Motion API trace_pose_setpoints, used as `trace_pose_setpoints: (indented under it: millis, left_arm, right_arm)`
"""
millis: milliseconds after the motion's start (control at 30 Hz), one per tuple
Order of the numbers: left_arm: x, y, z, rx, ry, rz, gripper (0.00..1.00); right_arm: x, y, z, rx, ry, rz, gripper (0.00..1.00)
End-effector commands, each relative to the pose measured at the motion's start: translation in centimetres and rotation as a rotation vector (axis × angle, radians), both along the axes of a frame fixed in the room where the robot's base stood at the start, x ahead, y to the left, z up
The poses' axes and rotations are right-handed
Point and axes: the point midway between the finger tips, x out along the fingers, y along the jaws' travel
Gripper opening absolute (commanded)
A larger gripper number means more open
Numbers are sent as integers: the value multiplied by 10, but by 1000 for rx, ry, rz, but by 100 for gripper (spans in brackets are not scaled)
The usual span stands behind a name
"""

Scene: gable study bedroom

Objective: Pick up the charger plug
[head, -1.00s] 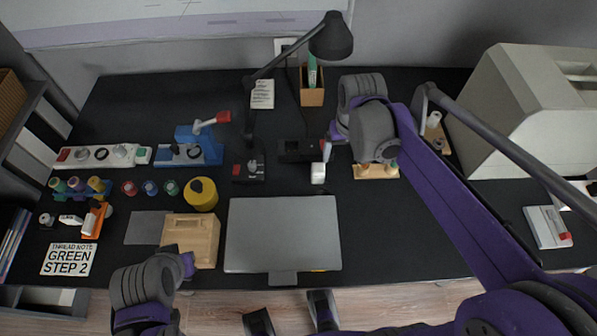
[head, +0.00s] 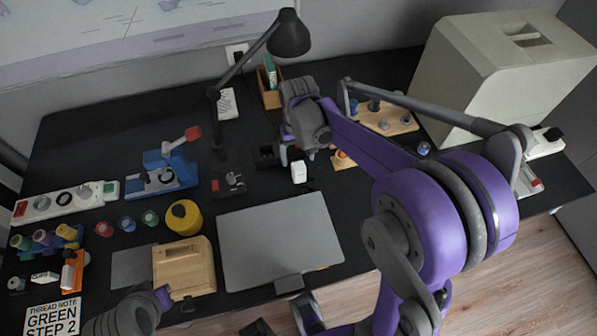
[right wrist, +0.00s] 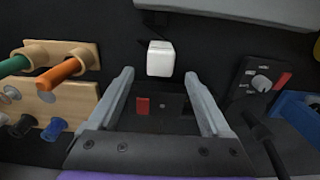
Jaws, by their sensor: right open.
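The charger plug is a small white block (head: 298,172) on the black desk, just above the grey laptop in the head view. In the right wrist view the plug (right wrist: 160,58) lies just beyond my fingertips, roughly centred between them and apart from both. My right gripper (right wrist: 159,82) is open and empty, and it points down at the desk. In the head view my right gripper (head: 291,153) is close behind the plug, its fingers partly hidden. My left gripper (head: 163,298) is at the lower left near a wooden box; its jaw opening is unclear.
A black box with a red switch (right wrist: 143,106) lies beneath my right fingers. A wooden holder with pegs (right wrist: 60,95) is left of them, and a black device with a knob (right wrist: 263,82) is right. The laptop (head: 280,240), desk lamp (head: 290,36) and large beige machine (head: 500,75) stand nearby.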

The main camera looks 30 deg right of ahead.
Motion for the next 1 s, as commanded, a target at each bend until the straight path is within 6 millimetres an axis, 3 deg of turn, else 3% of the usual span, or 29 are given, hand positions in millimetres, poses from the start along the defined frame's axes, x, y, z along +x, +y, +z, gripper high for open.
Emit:
trace_pose_setpoints:
  millis: [300, 600, 1000]
  left_arm:
    - [-1, 0, -4, 0, 1, 0, 0]
    - [-1, 0, -4, 0, 1, 0, 0]
    - [-1, 0, -4, 0, 1, 0, 0]
  right_arm:
    - [-6, 1, -43, 0, 0, 0, 82]
    - [-7, 1, -47, 0, 0, 0, 81]
    - [-7, 1, -47, 0, 0, 0, 9]
